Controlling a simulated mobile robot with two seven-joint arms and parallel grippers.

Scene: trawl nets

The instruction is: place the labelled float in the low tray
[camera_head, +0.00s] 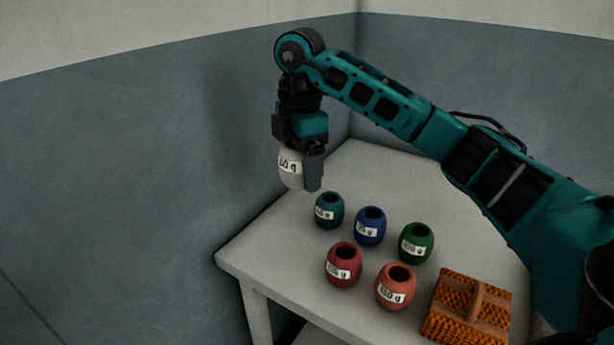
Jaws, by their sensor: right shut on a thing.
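My right gripper (313,171) is shut on a white float (289,169). It holds the float upright above the far left part of the table, clear of the top. The float has a white label ending in "0 g", its first part hard to read. Several labelled floats stand upright on the table: teal (329,210), blue (370,226), green (416,243), red (344,265) and salmon (395,287), the last reading "150 g". I cannot make out a low tray for certain. My left gripper is out of view.
An orange woven piece (466,306) with a raised handle lies at the table's front right. The pale table (268,252) stands in a corner against grey-blue walls. Bare table shows left of the floats and behind them.

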